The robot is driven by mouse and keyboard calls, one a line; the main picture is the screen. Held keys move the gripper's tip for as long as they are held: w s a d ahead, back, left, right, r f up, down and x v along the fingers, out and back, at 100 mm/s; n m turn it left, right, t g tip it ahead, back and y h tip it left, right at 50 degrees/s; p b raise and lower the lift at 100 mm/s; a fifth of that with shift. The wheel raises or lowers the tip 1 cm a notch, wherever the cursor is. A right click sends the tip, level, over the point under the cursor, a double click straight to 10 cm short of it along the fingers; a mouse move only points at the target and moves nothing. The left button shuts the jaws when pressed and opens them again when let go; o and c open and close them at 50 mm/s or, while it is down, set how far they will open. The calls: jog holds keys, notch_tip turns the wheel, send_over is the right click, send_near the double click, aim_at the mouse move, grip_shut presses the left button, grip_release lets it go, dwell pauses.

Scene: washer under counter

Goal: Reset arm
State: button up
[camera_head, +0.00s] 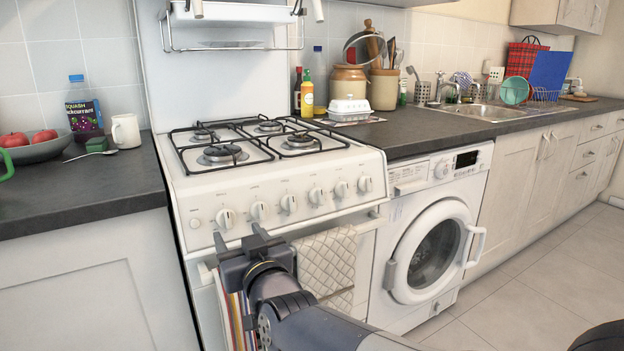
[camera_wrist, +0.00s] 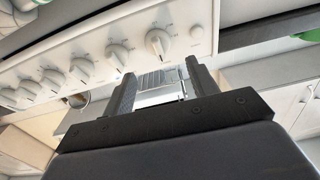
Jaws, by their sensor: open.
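My gripper (camera_head: 239,239) is in front of the white gas stove (camera_head: 208,186), just below its left control knobs. In the wrist view my gripper (camera_wrist: 160,85) shows two dark fingers spread apart with nothing between them. The row of stove knobs (camera_wrist: 115,52) lies just beyond the fingertips there. My arm reaches in from the bottom of the head view and hides part of the oven front. Whether the fingers touch the stove front I cannot tell.
A quilted cloth (camera_head: 327,262) and a striped cloth hang at the oven rail, close to my arm. The washing machine (camera_head: 430,240), its round door apparently slightly ajar, stands right of the stove. Dark counters (camera_head: 85,190) flank the stove.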

aim_at(229, 219)
jog(key=b+x, duration=0.1)
jog(key=x, duration=0.5)
jog(key=shift+w+a, duration=0.1)
jog(key=shift+w, duration=0.1)
jog(key=shift+r, duration=0.1)
jog(key=shift+s, duration=0.1)
